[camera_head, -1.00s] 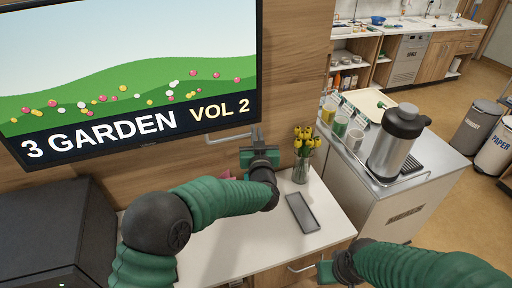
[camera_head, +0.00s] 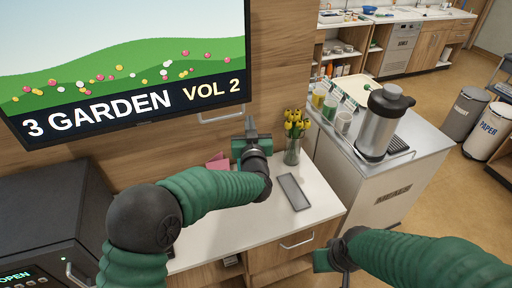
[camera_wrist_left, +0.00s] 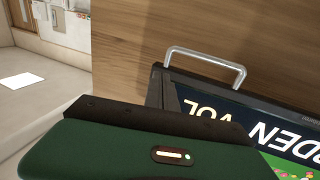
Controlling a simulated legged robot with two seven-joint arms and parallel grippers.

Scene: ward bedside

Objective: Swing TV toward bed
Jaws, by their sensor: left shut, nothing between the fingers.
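The wall TV (camera_head: 120,70) fills the upper left of the head view and shows a garden picture with the words "3 GARDEN VOL 2". A metal handle (camera_head: 221,117) sits below its lower right corner. In the left wrist view the TV (camera_wrist_left: 250,130) appears turned over, with the handle (camera_wrist_left: 206,58) at its edge. My left gripper (camera_head: 250,128) is shut and empty, just right of and below the handle, apart from it in the head view. My right gripper (camera_head: 322,260) is low at the centre right; its fingers are not clear.
A bedside counter (camera_head: 225,225) holds a vase of yellow flowers (camera_head: 292,140), a grey tray (camera_head: 293,192) and a pink item (camera_head: 217,162). A trolley (camera_head: 400,175) with a steel flask (camera_head: 383,122) stands at right. A black box (camera_head: 50,215) is at lower left.

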